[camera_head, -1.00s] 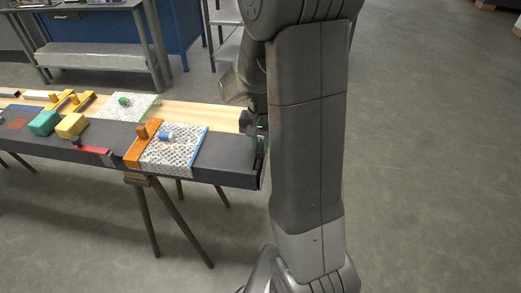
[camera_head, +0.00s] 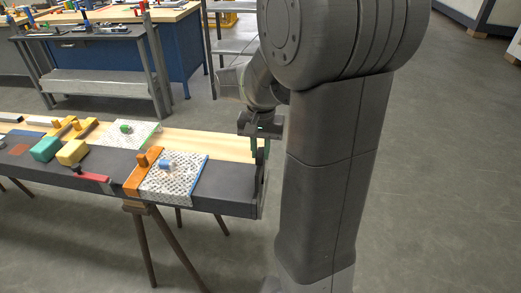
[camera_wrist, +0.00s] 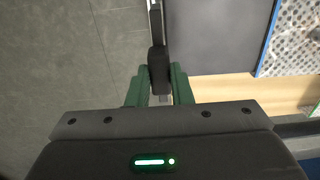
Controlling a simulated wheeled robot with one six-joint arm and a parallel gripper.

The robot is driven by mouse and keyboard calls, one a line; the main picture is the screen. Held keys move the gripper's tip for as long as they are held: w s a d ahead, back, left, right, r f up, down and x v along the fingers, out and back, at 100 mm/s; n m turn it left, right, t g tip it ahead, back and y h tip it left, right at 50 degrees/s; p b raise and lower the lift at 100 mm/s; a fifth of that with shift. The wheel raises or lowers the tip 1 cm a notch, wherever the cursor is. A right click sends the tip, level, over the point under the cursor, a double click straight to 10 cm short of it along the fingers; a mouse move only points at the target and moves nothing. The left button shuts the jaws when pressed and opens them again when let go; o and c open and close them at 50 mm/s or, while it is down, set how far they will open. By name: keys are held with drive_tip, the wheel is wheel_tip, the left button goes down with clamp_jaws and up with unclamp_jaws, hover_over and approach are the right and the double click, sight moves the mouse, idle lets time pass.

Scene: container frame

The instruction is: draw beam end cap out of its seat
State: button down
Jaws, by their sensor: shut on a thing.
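The beam end cap is a thin dark plate (camera_head: 262,188) at the right end of the dark grey beam (camera_head: 225,199). In the wrist view the end cap (camera_wrist: 157,25) runs upright in the picture, just left of the beam's end (camera_wrist: 205,38). Its thick dark upper part (camera_wrist: 159,70) sits between the green fingers. My gripper (camera_wrist: 160,82) is shut on it; in the head view my gripper (camera_head: 261,148) is at the beam's right end, partly behind my arm. I cannot tell whether the cap still touches the beam.
A patterned white mat with a blue edge (camera_head: 185,182), an orange bar (camera_head: 140,174) and a small blue-white roll (camera_head: 166,164) lie on the beam near its end. Light wood (camera_head: 205,141) runs behind. Trestle legs (camera_head: 148,240) stand below. Floor beyond the beam's end is clear.

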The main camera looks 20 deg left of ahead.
drive_tip(key=shift+r, duration=0.15)
drive_tip(key=shift+r+p, duration=3.6)
drive_tip(key=shift+r, duration=0.5)
drive_tip(key=shift+f, duration=0.1)
